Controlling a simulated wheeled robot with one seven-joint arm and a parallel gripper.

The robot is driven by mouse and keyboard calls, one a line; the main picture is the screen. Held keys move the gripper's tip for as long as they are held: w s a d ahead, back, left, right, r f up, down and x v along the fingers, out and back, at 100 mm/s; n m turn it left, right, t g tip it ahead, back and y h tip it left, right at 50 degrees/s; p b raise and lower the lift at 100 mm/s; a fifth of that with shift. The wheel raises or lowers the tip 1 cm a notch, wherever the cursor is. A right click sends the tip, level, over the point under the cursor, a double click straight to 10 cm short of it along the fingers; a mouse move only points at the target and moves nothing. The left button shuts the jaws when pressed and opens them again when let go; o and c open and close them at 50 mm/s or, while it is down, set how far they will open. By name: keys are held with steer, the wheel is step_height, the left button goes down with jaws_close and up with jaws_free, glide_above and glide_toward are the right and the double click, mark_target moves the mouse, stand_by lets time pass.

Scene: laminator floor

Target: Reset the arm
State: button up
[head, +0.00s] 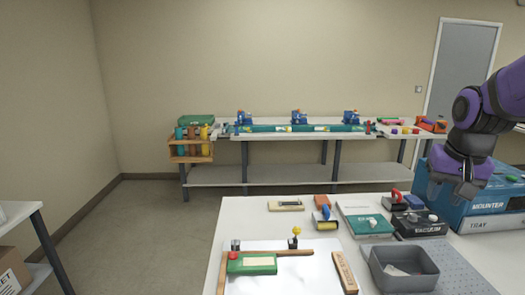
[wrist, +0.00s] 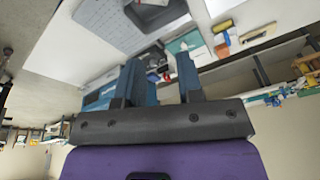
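My purple arm reaches in from the right in the head view, with my gripper (head: 454,195) hanging above the right part of the white table (head: 460,262). In the wrist view my gripper (wrist: 158,68) shows its two blue-grey fingers spread apart. Nothing is held between them; the table and its things show beyond the gap. In the head view the gripper is in front of the blue mounter box (head: 490,208) and partly hides it.
The table holds a grey bin (head: 402,284), a teal box (head: 364,222), a black device (head: 420,226), a roller (head: 325,219) and a green block (head: 251,264). A long bench (head: 265,175) with a laminator (head: 300,128) stands at the back wall. Open floor (head: 150,235) lies left.

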steer(key=s+a+r+n+t, duration=0.1)
steer(key=s+a+r+n, duration=0.1)
steer(key=s, duration=0.6)
steer(key=s+a+r+n+t, duration=0.1)
steer(key=s+a+r+n, duration=0.1)
steer(key=s+a+r, duration=0.2)
steer(key=s, duration=0.3)
steer(key=shift+s+t, duration=0.3)
steer(key=shift+s, duration=0.05)
